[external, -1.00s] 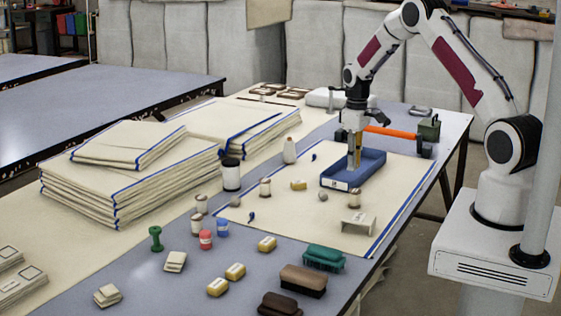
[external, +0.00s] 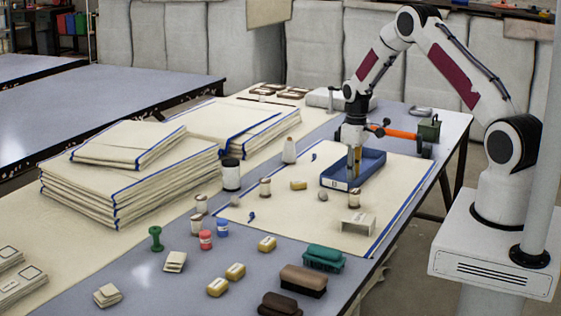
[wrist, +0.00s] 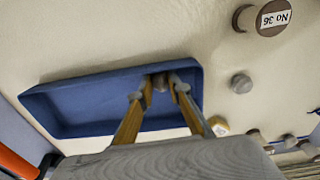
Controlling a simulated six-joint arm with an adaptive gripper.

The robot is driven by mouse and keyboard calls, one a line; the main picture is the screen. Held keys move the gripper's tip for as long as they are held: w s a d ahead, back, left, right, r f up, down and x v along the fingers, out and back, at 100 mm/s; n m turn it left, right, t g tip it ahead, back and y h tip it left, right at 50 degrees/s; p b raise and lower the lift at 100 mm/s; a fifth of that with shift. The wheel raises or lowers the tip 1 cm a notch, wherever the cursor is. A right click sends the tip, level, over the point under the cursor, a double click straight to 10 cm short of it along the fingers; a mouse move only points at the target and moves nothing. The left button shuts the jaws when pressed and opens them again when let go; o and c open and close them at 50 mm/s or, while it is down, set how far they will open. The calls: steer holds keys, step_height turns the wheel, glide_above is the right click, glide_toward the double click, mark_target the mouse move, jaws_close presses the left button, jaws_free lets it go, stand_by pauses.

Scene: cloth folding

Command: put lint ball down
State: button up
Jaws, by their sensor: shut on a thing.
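My gripper (external: 354,174) points down over the near end of the blue tray (external: 372,164). In the wrist view, my gripper (wrist: 160,84) is shut on a small grey-brown lint ball (wrist: 160,82) between its fingertips, near one end of the tray (wrist: 75,105). The held ball is mostly hidden by the fingers and cannot be made out in the external view. I cannot tell whether it touches the tray floor. Another grey lint ball (external: 323,196) lies on the cream cloth (external: 290,225) outside the tray; it also shows in the wrist view (wrist: 241,83).
A white bracket-like block (external: 358,222), a yellow block (external: 298,185) and a spool (external: 265,187) stand near the tray. An orange-handled tool (external: 392,133) lies behind it. Folded cloth stacks (external: 130,185) fill the left. Brushes (external: 303,280) lie at the front.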

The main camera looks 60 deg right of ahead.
steer(key=shift+f, duration=0.15)
steer(key=o, duration=0.6)
steer(key=shift+o, duration=0.2)
step_height(320, 180, up, 12)
steer(key=shift+r, duration=0.2)
stand_by(0.6)
stand_by(0.5)
